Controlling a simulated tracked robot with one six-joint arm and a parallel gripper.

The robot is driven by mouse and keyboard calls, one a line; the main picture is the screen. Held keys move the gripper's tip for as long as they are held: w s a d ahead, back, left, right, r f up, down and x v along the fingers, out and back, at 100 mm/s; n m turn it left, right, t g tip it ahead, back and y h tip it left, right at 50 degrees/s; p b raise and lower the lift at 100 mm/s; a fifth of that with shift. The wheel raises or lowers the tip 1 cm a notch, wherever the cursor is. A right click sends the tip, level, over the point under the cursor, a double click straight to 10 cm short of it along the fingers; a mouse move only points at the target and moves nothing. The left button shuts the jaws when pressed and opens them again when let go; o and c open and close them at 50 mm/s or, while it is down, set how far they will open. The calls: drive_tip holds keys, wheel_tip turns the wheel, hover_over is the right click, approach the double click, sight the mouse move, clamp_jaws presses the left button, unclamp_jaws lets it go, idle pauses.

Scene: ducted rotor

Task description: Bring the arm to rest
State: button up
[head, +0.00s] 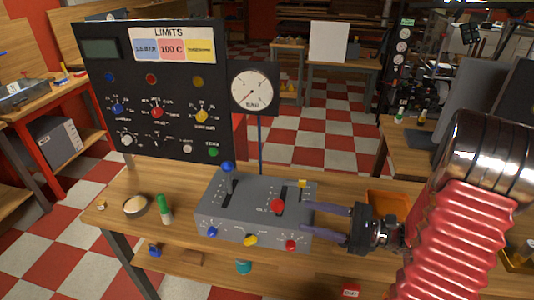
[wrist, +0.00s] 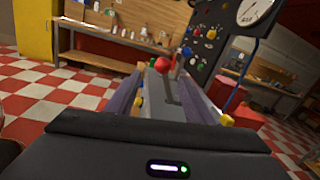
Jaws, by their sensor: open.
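My gripper (head: 330,224) is open at the right side of a grey control box (head: 237,215) on the wooden bench. Its two purple-grey fingers point left, toward a red-knobbed lever (head: 278,205) on the box top. In the wrist view the red knob (wrist: 163,65) appears between the two open fingers (wrist: 165,95), and I cannot tell whether either finger touches the lever. My red ribbed arm (head: 460,220) comes in from the right. A blue-knobbed lever (head: 228,167) stands at the left of the box.
A black panel (head: 150,90) with several knobs and a LIMITS label stands behind the box, beside a round gauge (head: 252,90). A small bowl (head: 135,206) and a green-capped bottle (head: 164,209) are at the left. An orange tray (head: 388,203) lies behind my gripper.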

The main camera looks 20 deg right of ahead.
drive_tip(key=s+a+f+n+g+h, duration=0.4)
drive_tip(key=s+f+n+g+h, duration=0.3)
drive_tip(key=s+n+g, duration=0.4)
drive_tip(key=a+r+n+t+h, duration=0.3)
drive_tip(key=r+n, duration=0.3)
drive_tip(key=r, duration=0.2)
drive_tip(key=a+r+n+t+h, duration=0.3)
drive_tip(key=a+r+n+h, duration=0.1)
drive_tip(key=r, duration=0.4)
drive_tip(key=shift+s+a+r+n+h, duration=0.25)
drive_tip(key=shift+s+r+n+h, duration=0.25)
drive_tip(key=shift+n, duration=0.5)
drive_tip(key=shift+w+f, duration=0.1)
drive_tip(key=shift+f, duration=0.05)
idle(1.3)
